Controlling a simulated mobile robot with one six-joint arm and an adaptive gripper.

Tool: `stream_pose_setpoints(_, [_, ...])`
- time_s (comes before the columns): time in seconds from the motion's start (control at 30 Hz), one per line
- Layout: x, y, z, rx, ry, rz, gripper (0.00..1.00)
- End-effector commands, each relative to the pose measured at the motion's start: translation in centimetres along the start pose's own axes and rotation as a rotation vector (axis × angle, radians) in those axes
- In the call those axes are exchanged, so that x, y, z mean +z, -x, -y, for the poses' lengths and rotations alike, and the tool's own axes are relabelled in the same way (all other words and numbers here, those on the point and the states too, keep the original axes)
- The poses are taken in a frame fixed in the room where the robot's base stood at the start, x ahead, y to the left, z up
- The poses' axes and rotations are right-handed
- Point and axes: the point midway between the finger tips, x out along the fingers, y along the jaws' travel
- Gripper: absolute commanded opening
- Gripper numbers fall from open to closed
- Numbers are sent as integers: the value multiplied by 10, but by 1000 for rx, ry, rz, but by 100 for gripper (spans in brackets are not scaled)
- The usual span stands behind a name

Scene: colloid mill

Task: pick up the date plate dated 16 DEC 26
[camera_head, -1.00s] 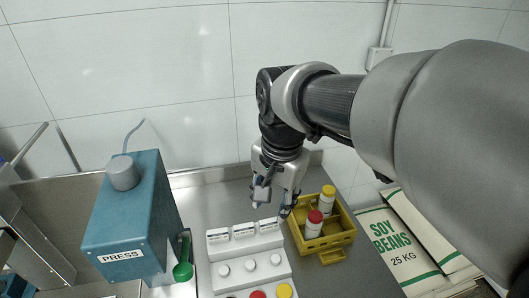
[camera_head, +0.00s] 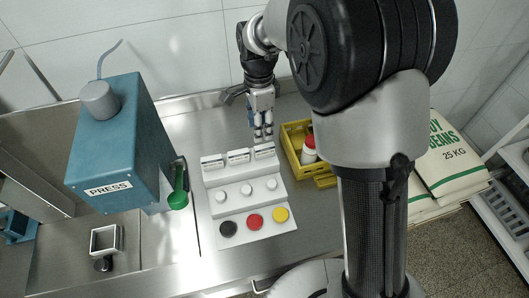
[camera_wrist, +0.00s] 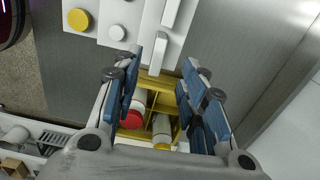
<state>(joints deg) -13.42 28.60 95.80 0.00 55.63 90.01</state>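Three small white date plates stand in a row along the back of a white stepped stand (camera_head: 238,205): a left plate (camera_head: 213,161), a middle plate (camera_head: 238,156) and a right plate (camera_head: 264,150). Their lettering is too small to read, so I cannot tell which is dated 16 DEC 26. My gripper (camera_head: 263,135) points down at the right plate, just behind or above it; contact is unclear. In the wrist view my gripper (camera_wrist: 162,72) has its blue-padded fingers apart, with the yellow crate visible between them. No plate is seen gripped.
A yellow crate (camera_head: 292,150) with a red-capped bottle (camera_head: 309,150) stands close right of the stand. A blue press (camera_head: 112,150) and green scoop (camera_head: 178,198) are left. Black, red and yellow discs (camera_head: 281,215) lie at the stand's front. Soy bean sacks (camera_head: 440,165) lie right.

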Motion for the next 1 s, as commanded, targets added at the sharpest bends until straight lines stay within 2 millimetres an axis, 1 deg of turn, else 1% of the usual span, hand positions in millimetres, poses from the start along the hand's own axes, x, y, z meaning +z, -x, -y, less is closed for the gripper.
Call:
stream_pose_setpoints(0.03, [0, -12, -1, 3, 0, 0, 38])
stream_pose_setpoints(0.1, [0, -21, 0, 2, 0, 0, 38])
stream_pose_setpoints(0.2, [0, -28, 0, 1, 1, 0, 38])
stream_pose_setpoints(0.37, [0, -35, 0, 0, 1, 0, 38])
stream_pose_setpoints(0.47, [1, -46, -1, 1, 1, 0, 38])
stream_pose_setpoints(0.6, [1, -69, -2, 2, 1, 0, 38])
stream_pose_setpoints(0.7, [1, -81, -2, 1, 1, 0, 38])
stream_pose_setpoints(0.93, [1, -81, -1, -1, 1, 0, 38])
stream_pose_setpoints(1.0, [1, -81, -1, -1, 1, 0, 34])
